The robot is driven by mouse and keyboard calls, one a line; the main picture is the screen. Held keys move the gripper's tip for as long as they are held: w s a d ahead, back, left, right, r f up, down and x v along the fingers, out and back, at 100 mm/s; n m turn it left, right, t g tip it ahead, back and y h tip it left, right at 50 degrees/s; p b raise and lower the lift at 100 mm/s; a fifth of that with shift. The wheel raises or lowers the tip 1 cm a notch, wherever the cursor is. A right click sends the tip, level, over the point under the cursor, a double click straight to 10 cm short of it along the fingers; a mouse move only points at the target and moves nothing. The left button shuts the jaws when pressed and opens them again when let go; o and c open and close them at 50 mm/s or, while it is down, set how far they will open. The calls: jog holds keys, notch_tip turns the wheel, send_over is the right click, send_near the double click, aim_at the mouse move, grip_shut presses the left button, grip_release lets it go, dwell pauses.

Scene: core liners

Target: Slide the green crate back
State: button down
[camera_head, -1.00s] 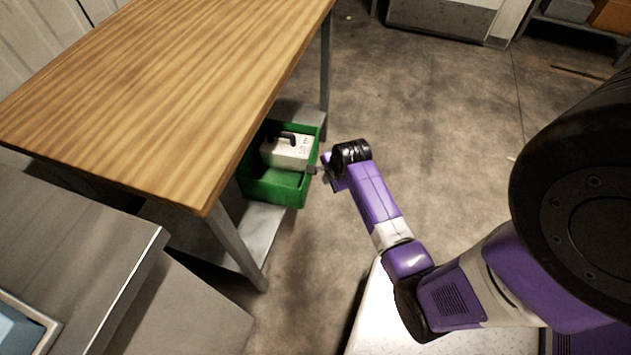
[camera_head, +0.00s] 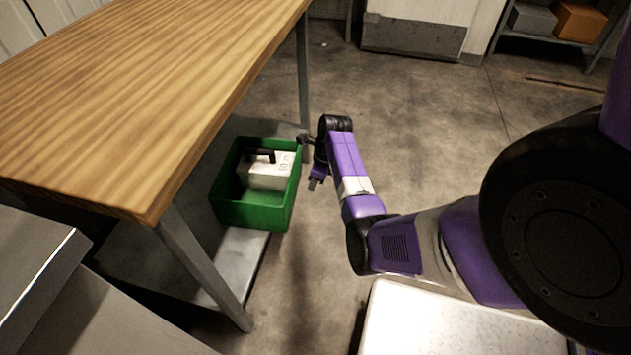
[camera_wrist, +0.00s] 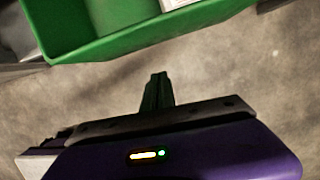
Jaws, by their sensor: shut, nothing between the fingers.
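The green crate (camera_head: 262,214) stands on the grey lower shelf (camera_head: 238,262) of the wooden-topped table, near the shelf's open edge. A white box (camera_head: 268,176) with a black handle sits inside it. The crate's green wall (camera_wrist: 130,40) also shows across the top of the wrist view. My gripper (camera_head: 313,186) is just right of the crate, over the floor. In the wrist view my gripper's fingers (camera_wrist: 158,85) are together and empty, pointing toward the crate wall with a gap of floor showing between.
The wooden tabletop (camera_head: 120,90) overhangs the shelf and hides part of it. A grey table leg (camera_head: 205,265) stands left of the crate's near side, and another leg (camera_head: 303,75) stands behind it. The concrete floor (camera_head: 420,120) to the right is open.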

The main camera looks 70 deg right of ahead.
jog(key=shift+w+a+f+b, duration=0.1)
jog(key=shift+w+f+b, duration=0.4)
jog(key=shift+w, duration=0.3)
jog(key=shift+w+a+f+b, duration=0.1)
jog(key=shift+w+f+b, duration=0.4)
jog(key=shift+w, duration=0.25)
jog(key=shift+w+f+b, duration=0.45)
jog(key=shift+w+b, duration=0.05)
jog(key=shift+w, duration=0.3)
